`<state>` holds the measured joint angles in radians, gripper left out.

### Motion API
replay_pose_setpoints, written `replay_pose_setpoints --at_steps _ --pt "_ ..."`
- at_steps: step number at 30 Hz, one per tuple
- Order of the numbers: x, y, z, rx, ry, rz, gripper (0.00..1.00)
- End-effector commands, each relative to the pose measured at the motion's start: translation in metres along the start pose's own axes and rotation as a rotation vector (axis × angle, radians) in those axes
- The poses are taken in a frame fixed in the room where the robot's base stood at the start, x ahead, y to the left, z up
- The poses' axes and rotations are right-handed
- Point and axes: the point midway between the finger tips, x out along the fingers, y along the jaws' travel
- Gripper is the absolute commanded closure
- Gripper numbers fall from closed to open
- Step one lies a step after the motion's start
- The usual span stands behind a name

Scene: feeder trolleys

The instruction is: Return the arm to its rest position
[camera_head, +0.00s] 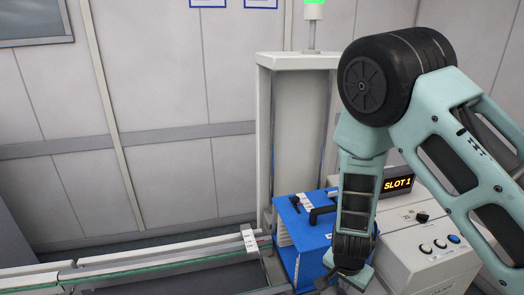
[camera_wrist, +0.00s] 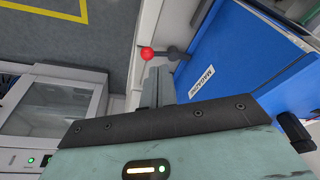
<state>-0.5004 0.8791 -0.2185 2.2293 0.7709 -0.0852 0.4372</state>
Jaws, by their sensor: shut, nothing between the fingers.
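My arm hangs in front of the machine at the right of the head view. A blue box labelled MAGAZINE (camera_wrist: 245,65) is right of the fingers in that view. The same blue box (camera_head: 296,246), with a black handle on top, stands beside the gripper in the head view. I cannot tell whether they touch.
A lever with a red knob (camera_wrist: 147,53) is just beyond the fingertips. A grey-white console (camera_head: 405,255) with buttons and a SLOT 1 display (camera_head: 398,184) stands at the right. A conveyor rail (camera_head: 130,262) runs along the lower left. A white column (camera_head: 264,150) stands behind the box.

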Motion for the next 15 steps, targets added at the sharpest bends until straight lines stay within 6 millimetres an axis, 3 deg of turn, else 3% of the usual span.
replay_pose_setpoints --at_steps 3,7,11,15 --pt "-0.022 -0.022 0.045 -0.162 -0.127 -0.088 1.0" --pt "-0.062 -0.029 0.094 -0.404 -0.244 -0.18 1.0" --pt "-0.1 -0.017 0.136 -0.673 -0.31 -0.253 1.0" --pt "-0.13 0.013 0.168 -0.976 -0.32 -0.297 1.0"
